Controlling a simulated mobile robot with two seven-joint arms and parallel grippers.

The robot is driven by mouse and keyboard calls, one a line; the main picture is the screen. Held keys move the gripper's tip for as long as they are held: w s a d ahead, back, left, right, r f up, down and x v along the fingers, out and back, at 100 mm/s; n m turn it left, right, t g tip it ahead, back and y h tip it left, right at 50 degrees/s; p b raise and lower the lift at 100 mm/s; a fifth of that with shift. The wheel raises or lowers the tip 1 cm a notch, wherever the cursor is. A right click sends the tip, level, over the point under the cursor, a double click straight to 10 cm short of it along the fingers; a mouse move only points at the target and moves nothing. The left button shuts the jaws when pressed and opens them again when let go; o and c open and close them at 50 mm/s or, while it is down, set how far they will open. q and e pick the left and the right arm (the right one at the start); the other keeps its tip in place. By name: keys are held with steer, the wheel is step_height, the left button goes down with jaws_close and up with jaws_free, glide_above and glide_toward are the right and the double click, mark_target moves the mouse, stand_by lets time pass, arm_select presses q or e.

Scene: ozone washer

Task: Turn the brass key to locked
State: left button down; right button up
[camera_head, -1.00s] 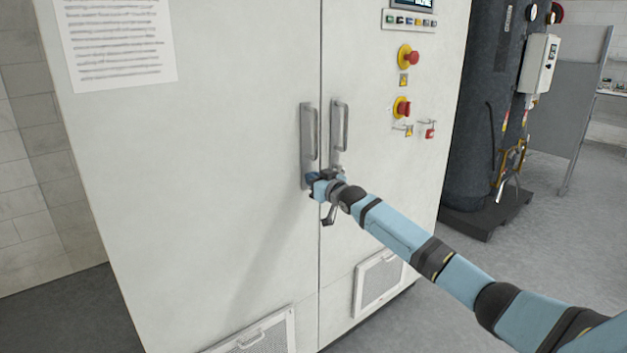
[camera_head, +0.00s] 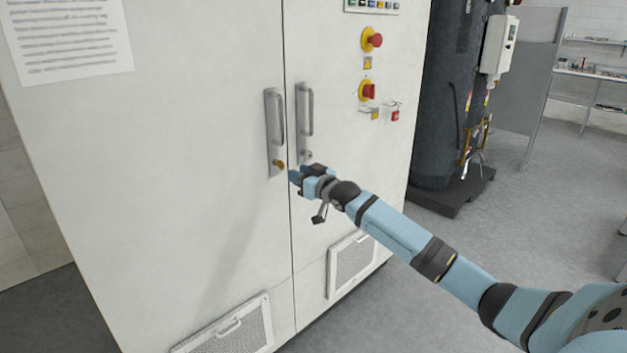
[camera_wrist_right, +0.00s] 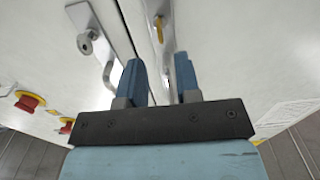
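The brass key (camera_head: 280,165) sits at the lower end of the left door's handle plate (camera_head: 272,125). In the right wrist view the brass key (camera_wrist_right: 160,24) shows beyond the fingers, on its plate. My right gripper (camera_head: 296,175) is just right of and slightly below the key in the head view, near the door seam. In the right wrist view its two blue fingers (camera_wrist_right: 159,70) are apart with nothing between them. The fingers do not appear to touch the key. Which position the key marks is too small to read. My left gripper is in neither view.
The right door's handle plate (camera_head: 303,120) has a silver lock (camera_wrist_right: 86,42) beside my right gripper. Red controls (camera_head: 369,91) are higher up on the right door. Vent grilles (camera_head: 232,330) are low on the doors. A dark tank (camera_head: 440,110) stands to the right. Open floor lies in front.

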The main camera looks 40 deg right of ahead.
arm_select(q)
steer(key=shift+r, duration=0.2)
arm_select(e)
steer(key=shift+s+d, duration=0.2)
steer(key=shift+s, duration=2.5)
